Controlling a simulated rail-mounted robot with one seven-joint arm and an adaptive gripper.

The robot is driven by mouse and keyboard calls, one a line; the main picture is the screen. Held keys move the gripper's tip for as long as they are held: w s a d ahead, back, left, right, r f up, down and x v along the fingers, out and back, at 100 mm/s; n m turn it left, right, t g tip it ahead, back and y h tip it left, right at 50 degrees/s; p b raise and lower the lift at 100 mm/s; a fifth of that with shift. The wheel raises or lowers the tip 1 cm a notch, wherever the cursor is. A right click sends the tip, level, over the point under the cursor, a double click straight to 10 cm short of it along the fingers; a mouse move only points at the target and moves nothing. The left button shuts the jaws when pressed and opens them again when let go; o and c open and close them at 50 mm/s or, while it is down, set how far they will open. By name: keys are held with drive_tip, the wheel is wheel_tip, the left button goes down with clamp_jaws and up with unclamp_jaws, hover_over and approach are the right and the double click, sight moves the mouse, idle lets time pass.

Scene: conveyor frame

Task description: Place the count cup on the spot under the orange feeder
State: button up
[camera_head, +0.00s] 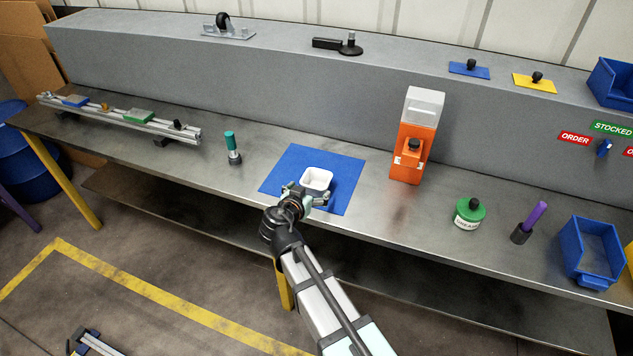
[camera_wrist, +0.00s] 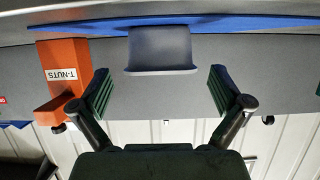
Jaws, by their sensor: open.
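The count cup (camera_head: 316,178), a small white square cup, stands upright on the blue mat (camera_head: 347,165) in the head view. My gripper (camera_head: 306,194) is open at the cup's near side, low over the mat. In the wrist view, which is upside down, the cup (camera_wrist: 160,48) lies ahead between my open fingers (camera_wrist: 158,88), with a gap on each side. The orange feeder (camera_head: 409,152) has a clear hopper on top and stands to the right of the mat. Its T-NUTS label (camera_wrist: 61,74) shows in the wrist view. I cannot make out a marked spot under it.
A green-lidded grease tub (camera_head: 468,216), a purple-handled tool (camera_head: 533,218) and a blue bin (camera_head: 588,250) stand right of the feeder. A teal-handled tool (camera_head: 232,146) and a rail (camera_head: 120,116) are at left. Bare bench lies between mat and feeder.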

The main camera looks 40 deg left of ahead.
sight(320, 178)
drive_tip(key=shift+w+a+f, duration=0.1)
drive_tip(key=shift+w+f, duration=0.1)
drive_tip(key=shift+w, duration=0.4)
drive_tip(key=shift+w+a+p, duration=0.15)
drive_tip(key=shift+w+p, duration=0.2)
drive_tip(key=shift+p, duration=0.05)
drive_tip(key=p+x, duration=0.2)
drive_tip(key=x, duration=0.2)
drive_tip(key=shift+w+f, duration=0.15)
drive_tip(key=shift+w, duration=0.1)
drive_tip(key=c, duration=1.2)
